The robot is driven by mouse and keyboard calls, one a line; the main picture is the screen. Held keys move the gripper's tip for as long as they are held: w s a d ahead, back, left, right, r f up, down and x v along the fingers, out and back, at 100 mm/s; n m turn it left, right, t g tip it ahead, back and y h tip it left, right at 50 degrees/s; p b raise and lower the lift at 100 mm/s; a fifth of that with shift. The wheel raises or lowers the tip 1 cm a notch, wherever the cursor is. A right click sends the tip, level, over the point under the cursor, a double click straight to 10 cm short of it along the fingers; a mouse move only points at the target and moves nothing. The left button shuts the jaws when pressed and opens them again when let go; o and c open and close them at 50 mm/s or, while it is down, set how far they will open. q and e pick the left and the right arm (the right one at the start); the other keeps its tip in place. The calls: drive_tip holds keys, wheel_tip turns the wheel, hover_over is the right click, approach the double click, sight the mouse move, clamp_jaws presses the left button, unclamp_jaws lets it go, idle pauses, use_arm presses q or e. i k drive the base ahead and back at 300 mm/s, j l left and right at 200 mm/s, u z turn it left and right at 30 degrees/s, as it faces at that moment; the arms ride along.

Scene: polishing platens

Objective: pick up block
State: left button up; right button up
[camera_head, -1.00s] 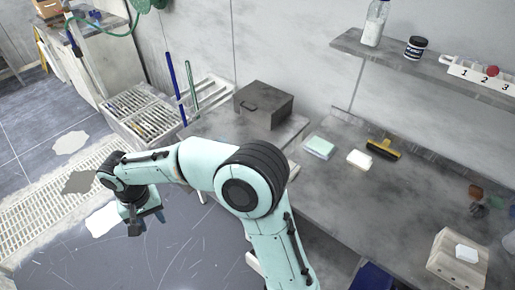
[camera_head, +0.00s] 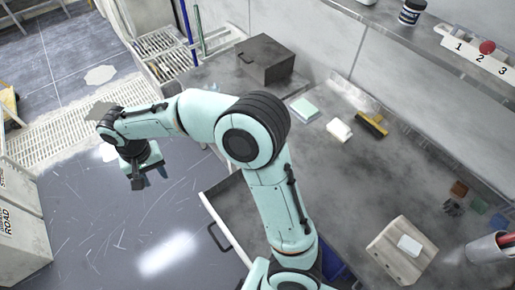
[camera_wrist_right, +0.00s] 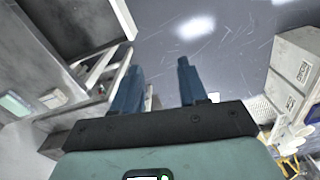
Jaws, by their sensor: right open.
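Several block-like things lie on the grey workbench (camera_head: 385,185); I cannot tell which one is the block. There is a pale green and white block (camera_head: 304,109), a white block (camera_head: 339,130), and a beige block (camera_head: 402,250) with a small white piece (camera_head: 409,245) on top. Small brown (camera_head: 459,188), green (camera_head: 479,204) and dark (camera_head: 453,207) pieces lie at the right. My right gripper (camera_head: 155,176) hangs over the dark floor, left of the bench and well apart from them. In the wrist view its two blue fingers (camera_wrist_right: 160,66) are apart with nothing between them. My left gripper is not visible.
A dark box (camera_head: 265,60) stands at the bench's back left. A yellow and black brush (camera_head: 371,123) lies beside the white block. A shelf with a numbered holder (camera_head: 477,48) and jar (camera_head: 411,12) hangs above. A grey cup (camera_head: 493,247) is at the right edge.

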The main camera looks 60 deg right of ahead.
sight(407, 244)
drive_tip(key=k+z, duration=0.2)
drive_tip(key=z, duration=0.25)
drive_tip(key=k+l+z, duration=0.1)
drive_tip(key=z, duration=0.4)
drive_tip(key=k+l+z, duration=0.2)
drive_tip(key=z, duration=0.25)
drive_tip(key=k+l+z, duration=0.15)
drive_tip(key=z, duration=0.3)
drive_tip(key=k+l+z, duration=0.2)
drive_tip(key=z, duration=0.2)
